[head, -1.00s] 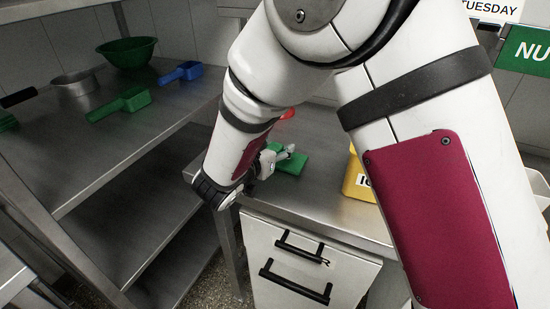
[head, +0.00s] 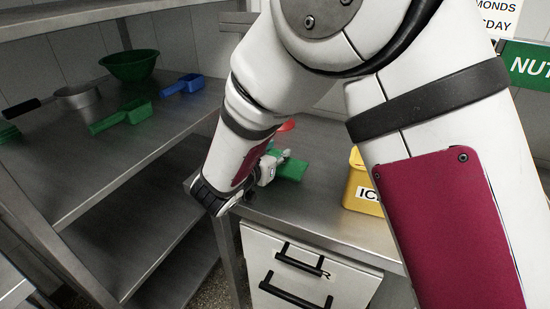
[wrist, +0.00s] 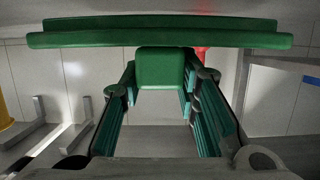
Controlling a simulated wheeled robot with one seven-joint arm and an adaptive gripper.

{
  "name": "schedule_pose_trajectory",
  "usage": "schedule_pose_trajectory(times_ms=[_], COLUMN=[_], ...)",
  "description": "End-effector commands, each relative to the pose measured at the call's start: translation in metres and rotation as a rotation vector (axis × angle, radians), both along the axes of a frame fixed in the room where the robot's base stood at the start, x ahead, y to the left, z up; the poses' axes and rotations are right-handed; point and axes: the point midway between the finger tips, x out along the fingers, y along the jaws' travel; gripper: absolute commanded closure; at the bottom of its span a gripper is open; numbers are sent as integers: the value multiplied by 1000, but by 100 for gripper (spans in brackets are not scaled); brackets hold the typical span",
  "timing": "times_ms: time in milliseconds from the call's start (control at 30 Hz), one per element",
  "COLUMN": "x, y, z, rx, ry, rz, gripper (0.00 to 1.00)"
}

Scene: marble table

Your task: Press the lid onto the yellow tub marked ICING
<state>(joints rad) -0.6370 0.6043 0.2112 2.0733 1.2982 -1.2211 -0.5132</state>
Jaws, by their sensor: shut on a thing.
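The yellow tub (head: 356,180) stands on the steel counter, partly hidden behind my arm; its label shows only "IC". Its yellow edge also shows at the far left of the wrist view (wrist: 6,112). My gripper (wrist: 160,72) is shut on a block-like grip of a green flat thing (wrist: 160,40). Its wide plate spans the top of the wrist view beyond my fingertips. In the head view the green thing (head: 292,170) is left of the tub and apart from it. I cannot tell for certain whether it is the lid.
A red thing (head: 287,126) is behind my gripper. Left, a steel shelf (head: 60,170) holds a green bowl (head: 128,66), a green scoop (head: 120,118), a blue scoop (head: 183,85) and a pan (head: 76,97). Drawers (head: 305,275) sit below the counter, which has clear room in front of the tub.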

Motion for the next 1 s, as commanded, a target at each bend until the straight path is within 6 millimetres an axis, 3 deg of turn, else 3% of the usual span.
schedule_pose_trajectory(times_ms=[100, 167, 633, 800, 1000], x=[0, -13, -127, -149, -158], y=[0, 3, 19, 22, 23], z=[21, 19, 30, 31, 32], rx=[3, 0, -1, -1, 0], ry=[-4, 1, 0, -1, 0], rz=[0, 4, 3, 2, 0], gripper=[99, 99, 99, 99, 99])
